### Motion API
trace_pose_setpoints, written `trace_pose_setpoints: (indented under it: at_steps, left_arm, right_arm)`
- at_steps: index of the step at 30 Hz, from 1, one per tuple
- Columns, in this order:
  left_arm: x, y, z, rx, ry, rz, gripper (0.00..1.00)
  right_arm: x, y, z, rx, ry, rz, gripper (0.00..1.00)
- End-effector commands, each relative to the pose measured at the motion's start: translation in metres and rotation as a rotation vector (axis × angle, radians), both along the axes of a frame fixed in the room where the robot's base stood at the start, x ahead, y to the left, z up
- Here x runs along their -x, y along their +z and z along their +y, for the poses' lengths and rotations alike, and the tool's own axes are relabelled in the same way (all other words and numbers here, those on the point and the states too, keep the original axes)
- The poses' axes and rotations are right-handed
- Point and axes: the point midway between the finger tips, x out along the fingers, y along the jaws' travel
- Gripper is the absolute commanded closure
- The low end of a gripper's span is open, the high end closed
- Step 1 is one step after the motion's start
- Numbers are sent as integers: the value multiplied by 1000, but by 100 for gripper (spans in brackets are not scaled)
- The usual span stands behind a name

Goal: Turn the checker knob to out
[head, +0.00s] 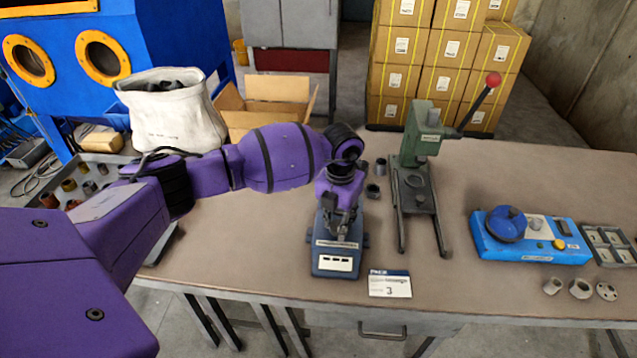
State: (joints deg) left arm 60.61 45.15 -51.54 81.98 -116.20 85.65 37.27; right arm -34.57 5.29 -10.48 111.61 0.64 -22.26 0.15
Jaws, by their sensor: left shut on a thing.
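The checker appears to be the dark blue-grey box (334,262) at the front middle of the table, with a pale label strip and a white panel with small dark windows on its front. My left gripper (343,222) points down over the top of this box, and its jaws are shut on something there. The knob is hidden behind the fingers, so I cannot see which way it points. My right gripper is not in view.
A green press (417,160) with a red-tipped lever stands just right of the box. A card (390,284) lies in front. A bright blue device (528,240) and small metal parts (580,289) are on the right. A white sack (172,115) stands at the left.

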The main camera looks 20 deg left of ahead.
Motion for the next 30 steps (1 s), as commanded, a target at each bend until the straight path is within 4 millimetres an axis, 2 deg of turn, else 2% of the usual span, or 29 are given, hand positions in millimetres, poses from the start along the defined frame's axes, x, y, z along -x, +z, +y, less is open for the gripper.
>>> trace_pose_setpoints:
  at_steps: [1, 8, 9, 11, 23, 30]
  left_arm:
    - [-7, 8, 8, -12, 12, -16, 97]
    - [-7, 7, 8, -14, 12, -15, 97]
    - [-7, 7, 8, -14, 12, -15, 67]
    - [-7, 7, 8, -13, 11, -15, 60]
    - [-4, 4, 4, -7, 5, -11, 59]
    - [-3, 7, 3, -5, 2, -9, 59]
  right_arm:
    - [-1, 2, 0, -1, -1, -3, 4]
    - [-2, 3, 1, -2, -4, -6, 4]
    - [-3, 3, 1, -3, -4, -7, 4]
    - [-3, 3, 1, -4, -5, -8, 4]
    - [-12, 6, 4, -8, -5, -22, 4]
    - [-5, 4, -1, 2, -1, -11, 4]
